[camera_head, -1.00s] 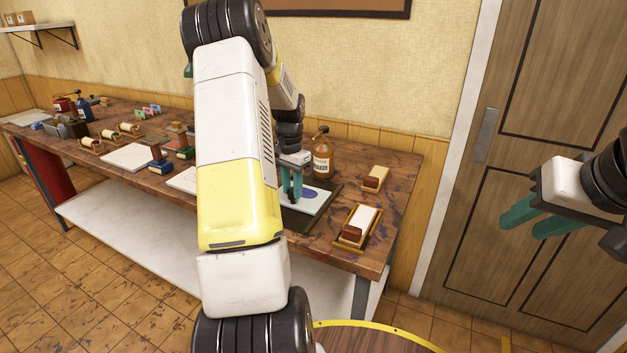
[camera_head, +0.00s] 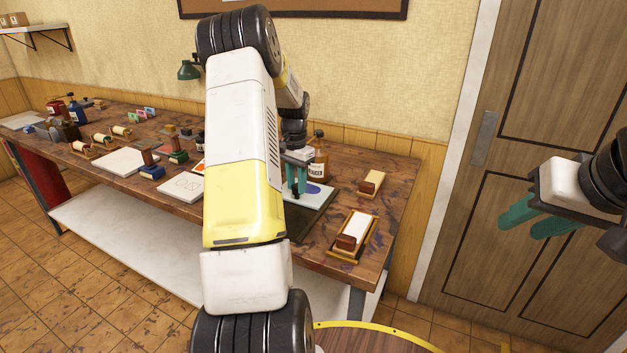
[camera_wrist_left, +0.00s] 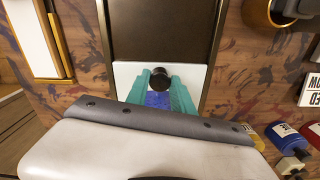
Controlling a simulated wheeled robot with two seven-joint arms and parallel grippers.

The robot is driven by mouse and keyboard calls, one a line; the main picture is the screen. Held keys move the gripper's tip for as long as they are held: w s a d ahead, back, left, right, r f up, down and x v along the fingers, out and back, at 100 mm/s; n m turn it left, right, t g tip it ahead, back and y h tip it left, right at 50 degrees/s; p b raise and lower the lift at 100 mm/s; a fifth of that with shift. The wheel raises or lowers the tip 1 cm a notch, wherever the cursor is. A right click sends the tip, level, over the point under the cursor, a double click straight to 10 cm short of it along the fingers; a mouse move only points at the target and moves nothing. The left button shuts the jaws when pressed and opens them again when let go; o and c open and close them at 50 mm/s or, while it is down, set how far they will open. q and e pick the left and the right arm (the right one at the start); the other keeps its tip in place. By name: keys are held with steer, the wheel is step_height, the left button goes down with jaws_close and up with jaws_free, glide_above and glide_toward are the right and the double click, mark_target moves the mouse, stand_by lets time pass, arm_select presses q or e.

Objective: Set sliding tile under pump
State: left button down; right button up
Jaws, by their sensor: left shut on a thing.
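The sliding tile (camera_head: 318,194) is a white plate with a blue patch, lying on a dark track (camera_head: 305,226) near the table's right end. It also shows in the left wrist view (camera_wrist_left: 126,75) with a black knob (camera_wrist_left: 160,77). My left gripper (camera_head: 296,190) points down, its green fingers shut on the knob. The pump (camera_head: 319,134) tops an amber bottle (camera_head: 318,165) behind the tile. My arm and gripper hide part of the tile; I cannot tell whether the nozzle is over it. My right gripper (camera_head: 535,217) is off the table in front of the door, its fingers apart, empty.
A wooden tray with a white pad and brown block (camera_head: 362,224) stands right of the track, with another brown-and-cream block (camera_head: 371,183) behind it. White sheets, rollers and stamps cover the table's left.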

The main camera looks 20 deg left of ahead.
arm_select(q)
steer(key=shift+w+r, duration=0.1)
steer(key=shift+w, duration=0.5)
steer(key=c, duration=1.1)
jaws_free()
steer(key=shift+w, duration=0.1)
step_height(320, 180, up, 8)
steer(key=shift+f, duration=0.15)
steer(key=shift+d, duration=0.1)
